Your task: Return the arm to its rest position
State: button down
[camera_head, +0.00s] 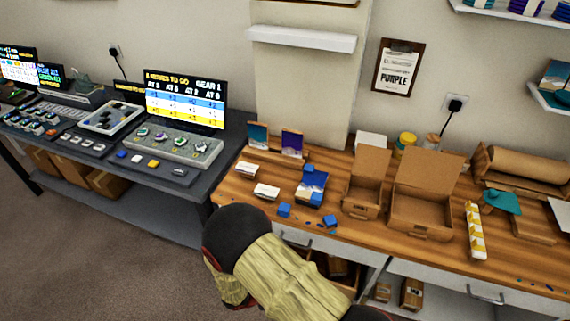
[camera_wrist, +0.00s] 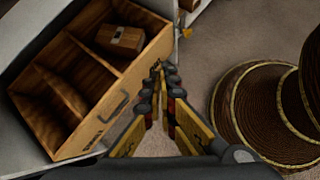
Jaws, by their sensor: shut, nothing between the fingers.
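My gripper (camera_wrist: 159,72) shows in the wrist view, pointing down past the front of the wooden bench toward the carpet. Its two fingers converge and meet at the tips, with nothing between them. In the head view my arm reaches across the bottom middle of the picture, in front of the bench (camera_head: 400,232); the gripper itself is hidden there.
An open wooden drawer (camera_wrist: 88,140) with compartments and a small box (camera_wrist: 120,39) lies close left of my gripper. Open cardboard boxes (camera_head: 425,210) and blue cubes (camera_head: 284,210) stand on the bench. A dark console desk (camera_head: 207,180) is at left. Carpet (camera_head: 90,255) is clear at lower left.

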jog(key=s+d+r+m+y, duration=0.2)
jog(key=s+d+r+m, duration=0.2)
jog(key=r, duration=1.2)
jog(key=s+d+r+m+t+y, duration=0.1)
jog(key=s+d+r+m+y, duration=0.2)
jog(key=d+r+m, duration=0.3)
jog(key=s+d+r+m+y, duration=0.3)
jog(key=r+m, duration=0.8)
jog(key=r, duration=1.5)
jog(key=s+d, duration=0.2)
jog(key=d, duration=0.1)
jog(key=shift+s+r+m+t, duration=0.15)
jog(key=shift+s+m+t, duration=0.15)
jog(key=shift+s+m, duration=0.1)
jog(key=c, duration=2.6)
grip_release()
